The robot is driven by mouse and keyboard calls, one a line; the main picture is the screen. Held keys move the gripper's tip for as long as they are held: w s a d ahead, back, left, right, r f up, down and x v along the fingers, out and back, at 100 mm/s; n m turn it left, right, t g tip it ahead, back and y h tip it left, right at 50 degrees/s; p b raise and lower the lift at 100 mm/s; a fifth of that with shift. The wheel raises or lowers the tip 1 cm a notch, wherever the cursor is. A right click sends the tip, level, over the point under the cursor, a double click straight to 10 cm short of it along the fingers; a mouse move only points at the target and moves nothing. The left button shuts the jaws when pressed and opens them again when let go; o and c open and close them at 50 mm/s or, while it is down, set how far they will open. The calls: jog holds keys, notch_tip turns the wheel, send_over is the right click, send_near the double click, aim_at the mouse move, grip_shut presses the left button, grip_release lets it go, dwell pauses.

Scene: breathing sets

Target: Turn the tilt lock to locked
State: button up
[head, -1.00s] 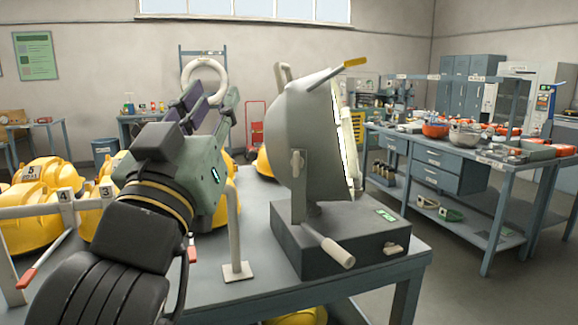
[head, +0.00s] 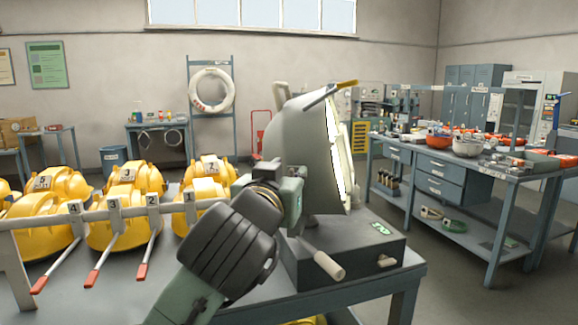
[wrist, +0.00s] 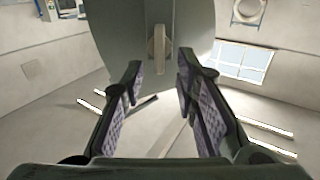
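A grey tilting lamp-like housing (head: 318,150) stands on a dark box base (head: 350,255) at the table's right end. A small pale lever (wrist: 157,48), which looks like the tilt lock, stands nearly upright on the housing's side in the wrist view. My gripper (wrist: 158,72) is open, its two fingers pointing at the housing with the lever ahead between their tips. Nothing is held, and I see no contact with the lever. In the head view my wrist and gripper body hide the lever and the fingertips.
A pale-ended handle (head: 323,258) sticks out from the base's front, and a yellow-tipped handle (head: 333,92) from the housing's top. Yellow helmets (head: 120,215) sit behind a numbered rail (head: 100,213) at left. A workbench (head: 450,160) stands at right.

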jog(key=shift+w+d, duration=0.15)
jog(key=shift+w, duration=0.5)
jog(key=shift+c, duration=0.6)
grip_shut()
